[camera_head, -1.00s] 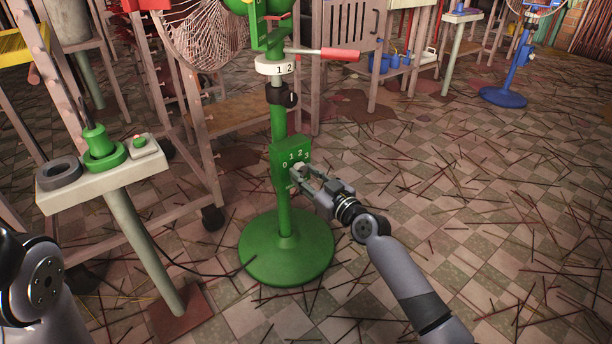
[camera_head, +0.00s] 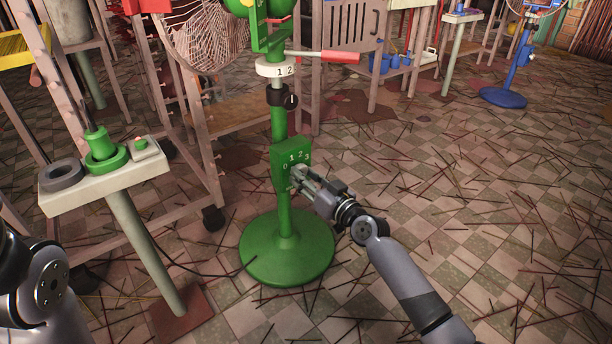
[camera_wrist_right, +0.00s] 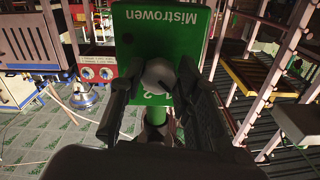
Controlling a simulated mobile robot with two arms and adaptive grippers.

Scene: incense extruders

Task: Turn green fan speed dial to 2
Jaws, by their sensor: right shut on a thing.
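The green fan (camera_head: 284,215) stands upright on a round green base. Its green speed box (camera_head: 290,153) carries white marks 0, 1, 2 and 3 above a grey dial. My right gripper (camera_head: 300,176) is at the front of the box, shut on the dial. In the right wrist view the grey round dial (camera_wrist_right: 158,75) sits between the two dark fingers (camera_wrist_right: 157,92), below the word "Mistrowen" on the box. The dial's pointing direction is hard to tell, as the fingers partly cover it. My left gripper is out of view; only part of my left arm shows at the lower left.
A white-topped stand (camera_head: 105,186) with a grey ring and green parts is left of the fan. A red-handled lever (camera_head: 338,57) sticks out above the box. A blue fan (camera_head: 510,75) stands at the back right. Thin sticks litter the tiled floor.

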